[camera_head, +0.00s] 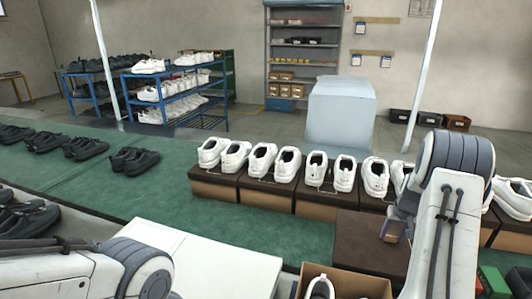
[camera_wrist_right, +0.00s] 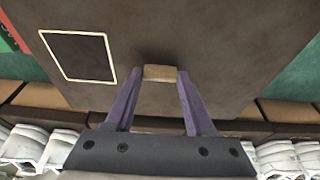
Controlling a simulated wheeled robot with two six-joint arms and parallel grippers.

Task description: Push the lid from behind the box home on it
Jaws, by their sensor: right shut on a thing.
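The box (camera_head: 312,272) is open tan cardboard at the bottom of the head view, with a white shoe (camera_head: 320,289) inside. The dark brown lid (camera_head: 355,238) shows just behind it, partly hidden by my right arm. In the right wrist view the lid (camera_wrist_right: 215,50) fills the upper middle and carries a dark, pale-edged label (camera_wrist_right: 78,56). My right gripper (camera_wrist_right: 160,74) has its purple fingers shut on a small tan tab at the lid; it also shows in the head view (camera_head: 393,230). My left arm enters at lower left, but its gripper is out of view.
A row of white shoes (camera_head: 262,162) on brown boxes stands behind the lid on the green belt (camera_head: 165,188). Black shoes (camera_head: 135,160) lie farther left. A white flat surface (camera_head: 215,262) is left of the box. My right arm covers the area right of it.

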